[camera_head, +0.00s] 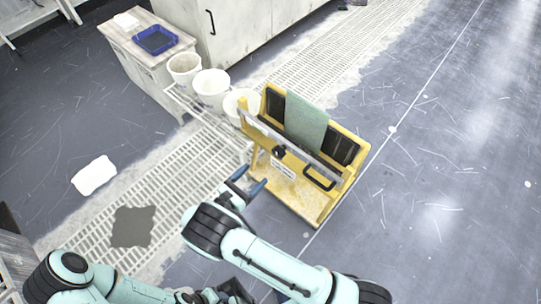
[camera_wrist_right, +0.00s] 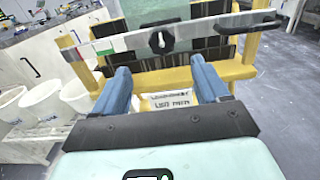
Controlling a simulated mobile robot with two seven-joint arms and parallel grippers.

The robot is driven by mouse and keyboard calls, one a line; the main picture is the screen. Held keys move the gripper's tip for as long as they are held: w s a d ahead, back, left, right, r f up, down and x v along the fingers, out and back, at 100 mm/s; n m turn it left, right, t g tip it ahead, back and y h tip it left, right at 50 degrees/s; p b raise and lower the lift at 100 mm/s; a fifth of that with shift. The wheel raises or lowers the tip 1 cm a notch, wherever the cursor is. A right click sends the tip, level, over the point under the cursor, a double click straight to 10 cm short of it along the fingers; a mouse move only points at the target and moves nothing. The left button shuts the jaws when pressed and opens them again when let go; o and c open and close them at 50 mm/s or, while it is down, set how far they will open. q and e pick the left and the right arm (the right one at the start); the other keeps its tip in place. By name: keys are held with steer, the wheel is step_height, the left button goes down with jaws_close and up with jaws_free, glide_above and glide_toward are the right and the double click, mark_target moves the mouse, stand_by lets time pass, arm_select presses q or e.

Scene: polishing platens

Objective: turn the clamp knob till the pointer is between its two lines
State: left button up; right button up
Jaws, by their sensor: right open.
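The clamp knob (camera_head: 279,151) is a small black knob on the pale bar (camera_head: 300,154) across the front of a yellow stand (camera_head: 322,203). In the right wrist view the knob (camera_wrist_right: 154,44) shows ahead, with a pale, roughly upright pointer mark on it. The two lines are too small to make out. My right gripper (camera_head: 250,181) is open and empty, just in front of the stand and apart from the knob. Its blue fingers (camera_wrist_right: 160,66) point at the bar, with the knob beyond and above the gap. My left arm lies at the bottom left; its jaws cannot be made out.
A green cloth-like sheet (camera_head: 306,122) hangs over the stand. A black handle (camera_head: 319,179) sits on the bar, right of the knob. A white label (camera_wrist_right: 170,101) is below the knob. White buckets (camera_head: 211,84) stand behind left. Floor to the right is clear.

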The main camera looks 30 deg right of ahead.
mark_target(276, 154)
steer(key=x, duration=1.3)
steer(key=shift+s+d, duration=0.1)
steer(key=shift+d, duration=0.1)
steer(key=c, duration=1)
